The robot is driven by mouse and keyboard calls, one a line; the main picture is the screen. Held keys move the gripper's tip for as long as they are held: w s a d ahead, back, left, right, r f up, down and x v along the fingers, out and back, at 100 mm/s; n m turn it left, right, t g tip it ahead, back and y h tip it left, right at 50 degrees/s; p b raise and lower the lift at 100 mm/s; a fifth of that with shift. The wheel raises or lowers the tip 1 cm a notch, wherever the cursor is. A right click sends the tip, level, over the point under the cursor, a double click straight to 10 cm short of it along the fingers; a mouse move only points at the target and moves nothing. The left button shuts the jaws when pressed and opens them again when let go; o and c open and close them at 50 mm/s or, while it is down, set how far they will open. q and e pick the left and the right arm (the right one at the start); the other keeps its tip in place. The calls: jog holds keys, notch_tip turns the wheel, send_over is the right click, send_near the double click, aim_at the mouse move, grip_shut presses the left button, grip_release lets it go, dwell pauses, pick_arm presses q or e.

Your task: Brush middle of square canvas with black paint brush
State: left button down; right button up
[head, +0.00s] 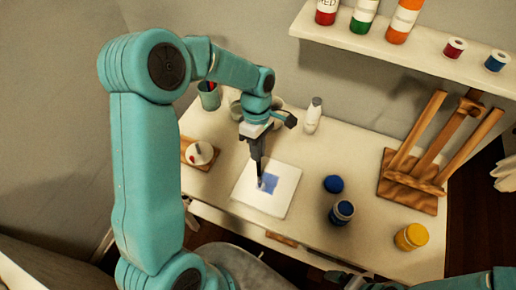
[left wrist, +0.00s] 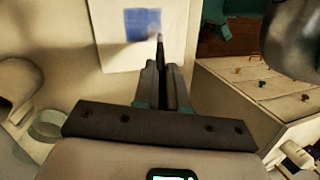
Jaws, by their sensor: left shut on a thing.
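The square white canvas (head: 283,201) lies flat on the white table, with a blue painted patch (head: 271,184) in its middle. My left gripper (head: 257,156) points down above the canvas and is shut on the black paint brush (head: 260,177). The brush tip is at the left part of the blue patch; I cannot tell whether it touches. In the left wrist view the brush (left wrist: 160,48) sticks out between the fingers (left wrist: 164,75), its tip over the lower right edge of the patch (left wrist: 138,25) on the canvas (left wrist: 105,45). My right gripper is not in view.
A blue paint jar (head: 341,213), a blue lid (head: 333,184) and a yellow jar (head: 409,237) stand right of the canvas. A wooden easel (head: 415,190) is at the right. A white bottle (head: 313,116) and a cup (head: 209,97) stand behind. A shelf (head: 415,45) hangs above.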

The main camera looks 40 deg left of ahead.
pick_arm(q)
jog(key=shift+f+b, duration=0.6)
jog(key=shift+f, duration=0.1)
dwell(0.4)
